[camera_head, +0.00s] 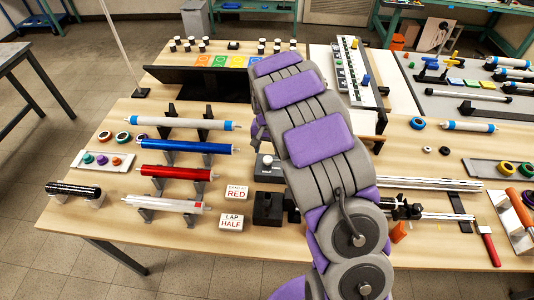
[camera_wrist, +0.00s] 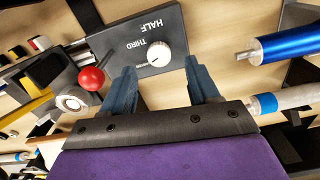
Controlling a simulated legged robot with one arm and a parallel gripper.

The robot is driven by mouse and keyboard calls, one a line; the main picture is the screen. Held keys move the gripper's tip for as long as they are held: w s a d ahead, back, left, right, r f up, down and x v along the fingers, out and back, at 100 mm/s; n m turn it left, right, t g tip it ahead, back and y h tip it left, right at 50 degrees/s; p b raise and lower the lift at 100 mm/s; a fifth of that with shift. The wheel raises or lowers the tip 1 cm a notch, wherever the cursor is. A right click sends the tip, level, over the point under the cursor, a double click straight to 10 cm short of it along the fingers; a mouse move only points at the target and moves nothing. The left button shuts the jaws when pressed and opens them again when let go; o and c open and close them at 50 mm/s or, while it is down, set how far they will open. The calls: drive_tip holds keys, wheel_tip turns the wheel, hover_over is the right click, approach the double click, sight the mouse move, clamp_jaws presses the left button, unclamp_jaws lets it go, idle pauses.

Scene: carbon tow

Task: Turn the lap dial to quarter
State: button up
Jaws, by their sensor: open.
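The lap dial is a white round knob (camera_wrist: 153,54) on a dark grey panel (camera_wrist: 125,38) in the wrist view. The words HALF and THIRD are printed beside it, and a smaller marking next to the knob is too small to read. A thin dark pointer mark shows on the knob. My gripper (camera_wrist: 160,68) is open, with one blue finger on each side of the knob in the picture. I cannot tell whether either finger touches it.
A red ball handle (camera_wrist: 91,79) stands left of the fingers. A blue roller (camera_wrist: 291,41) lies to the right. In the head view, cards read LAP HALF (camera_head: 232,222) and BAND RED (camera_head: 237,192). Several rollers, including a red one (camera_head: 175,172), lie on stands at the left.

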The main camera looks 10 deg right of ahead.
sight(267, 158)
wheel_tip(267, 158, up, 12)
drive_tip(key=p, duration=0.1)
drive_tip(key=shift+r+p, duration=0.25)
drive_tip(key=shift+p, duration=0.15)
drive_tip(key=shift+w+r, duration=0.1)
drive_tip(key=shift+r, duration=0.05)
